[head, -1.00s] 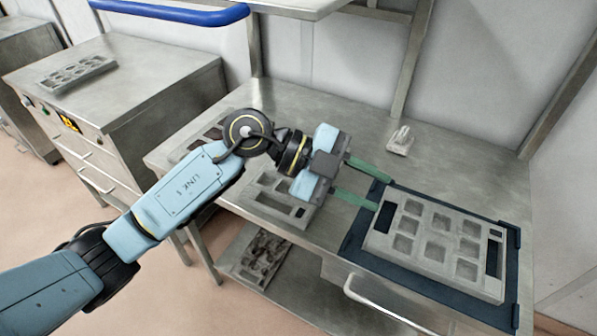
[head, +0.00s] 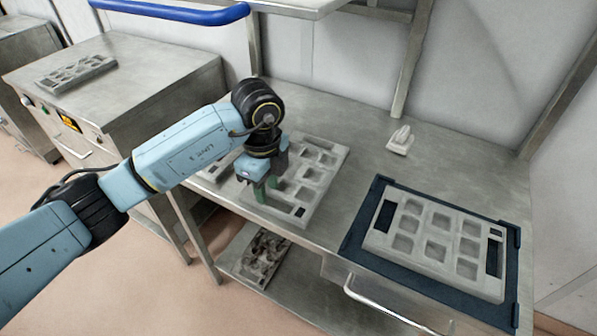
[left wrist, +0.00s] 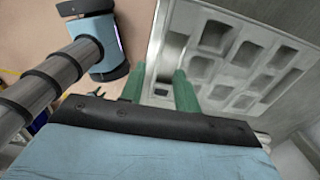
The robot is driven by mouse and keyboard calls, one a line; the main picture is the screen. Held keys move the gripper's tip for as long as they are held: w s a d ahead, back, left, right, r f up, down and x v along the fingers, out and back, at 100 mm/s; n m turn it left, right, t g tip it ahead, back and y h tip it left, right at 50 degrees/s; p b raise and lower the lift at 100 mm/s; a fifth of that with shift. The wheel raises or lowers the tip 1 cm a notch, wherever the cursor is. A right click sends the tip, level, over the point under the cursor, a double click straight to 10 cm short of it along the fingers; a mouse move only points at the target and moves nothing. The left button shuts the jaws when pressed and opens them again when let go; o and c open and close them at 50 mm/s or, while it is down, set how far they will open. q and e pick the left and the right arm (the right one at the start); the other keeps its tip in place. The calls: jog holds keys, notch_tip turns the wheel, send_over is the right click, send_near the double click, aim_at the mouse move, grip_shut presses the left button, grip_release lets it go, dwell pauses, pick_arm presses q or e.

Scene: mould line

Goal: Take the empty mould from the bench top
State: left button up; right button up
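A grey mould (head: 322,163) with several empty pockets lies flat on the steel bench top (head: 385,170), left of a blue mat. My left gripper (head: 264,194) points down at this mould's left part, its green fingers apart. In the left wrist view the open fingers (left wrist: 160,88) stand on either side of the mould's near edge, and the mould (left wrist: 225,65) fills the right side. I cannot tell whether the fingers touch it. A similar grey mould (head: 432,243) lies on the blue mat (head: 358,240). My right gripper is not in view.
Another mould (head: 213,168) lies partly hidden at the bench's left end. A mould with dark contents (head: 262,254) is on the lower shelf. One more mould (head: 75,72) lies on the left cabinet. A small pale object (head: 400,140) stands at the bench's back.

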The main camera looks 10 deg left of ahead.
aim_at(270, 208)
pick_arm(q)
jog(key=shift+s+d+f, duration=0.1)
jog(key=shift+d+f, duration=0.05)
jog(key=shift+f, duration=2.95)
jog(key=shift+c, duration=0.4)
jog(key=shift+r, duration=0.1)
grip_shut()
